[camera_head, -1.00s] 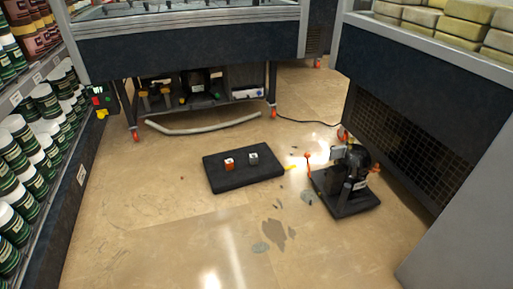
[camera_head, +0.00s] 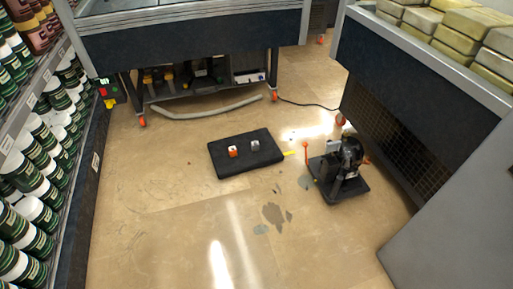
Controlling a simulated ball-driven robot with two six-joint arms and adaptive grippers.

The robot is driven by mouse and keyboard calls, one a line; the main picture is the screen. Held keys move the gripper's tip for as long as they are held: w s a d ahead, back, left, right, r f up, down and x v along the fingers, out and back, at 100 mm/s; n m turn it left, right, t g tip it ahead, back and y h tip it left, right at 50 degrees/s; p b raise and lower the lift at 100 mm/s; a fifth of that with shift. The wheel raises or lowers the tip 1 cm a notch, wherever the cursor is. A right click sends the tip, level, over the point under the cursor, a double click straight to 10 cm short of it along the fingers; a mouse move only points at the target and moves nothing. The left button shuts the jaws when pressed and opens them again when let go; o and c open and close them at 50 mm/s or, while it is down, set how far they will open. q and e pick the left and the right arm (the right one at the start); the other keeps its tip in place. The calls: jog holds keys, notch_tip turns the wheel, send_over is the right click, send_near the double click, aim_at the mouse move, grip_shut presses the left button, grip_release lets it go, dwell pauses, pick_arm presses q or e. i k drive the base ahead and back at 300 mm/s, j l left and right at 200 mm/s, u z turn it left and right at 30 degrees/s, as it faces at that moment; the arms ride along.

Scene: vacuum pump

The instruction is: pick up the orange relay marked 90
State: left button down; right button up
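An orange relay with a white top (camera_head: 233,152) stands on a black mat (camera_head: 230,170) on the floor, near the middle of the view. The marking on it is too small to read. A grey relay (camera_head: 255,145) stands on the same mat, just to its right and apart from it. Neither of my grippers shows in the head view.
A black vacuum pump (camera_head: 345,165) on a dark base stands right of the mat, with an orange-tipped part beside it. A grey hose (camera_head: 205,112) lies behind, under a wheeled cabinet. Shelves of jars (camera_head: 40,160) line the left.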

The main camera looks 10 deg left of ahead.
aim_at(232, 150)
jog(key=i+j+z, duration=0.15)
jog(key=j, duration=0.2)
jog(key=i+j+z, duration=0.2)
jog(key=j, duration=0.15)
jog(key=i+j+z, duration=0.15)
jog(key=j, duration=0.2)
jog(key=i+j+z, duration=0.2)
jog(key=j, duration=0.2)
